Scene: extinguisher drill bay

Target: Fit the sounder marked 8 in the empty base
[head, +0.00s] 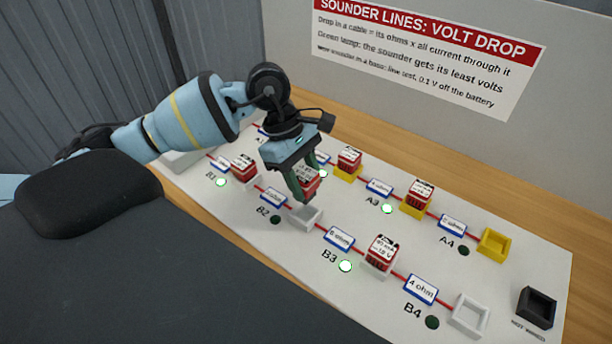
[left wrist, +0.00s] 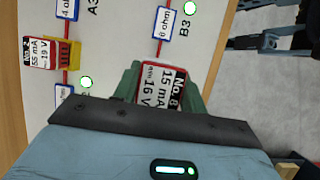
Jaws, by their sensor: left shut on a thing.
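My left gripper (head: 306,188) is shut on a red sounder with a white label (head: 310,177). In the left wrist view the held sounder (left wrist: 162,87) reads No. 8, 15 mA, 16 V. The gripper holds it just above an empty white base (head: 306,217) beside the dark B2 lamp (head: 275,219). Whether the sounder touches that base cannot be told. Other empty bases are a white one (head: 468,316) at B4, a yellow one (head: 494,244) at A4, and a black one (head: 536,307) at the right end.
Seated sounders stand close by at B1 (head: 243,168), B3 (head: 381,253), A3 (head: 420,195) and farther up the yellow row (head: 348,162). Blue-framed ohm plates lie between bases. A wall sign (head: 425,45) stands behind. My arm hides part of the board's far left.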

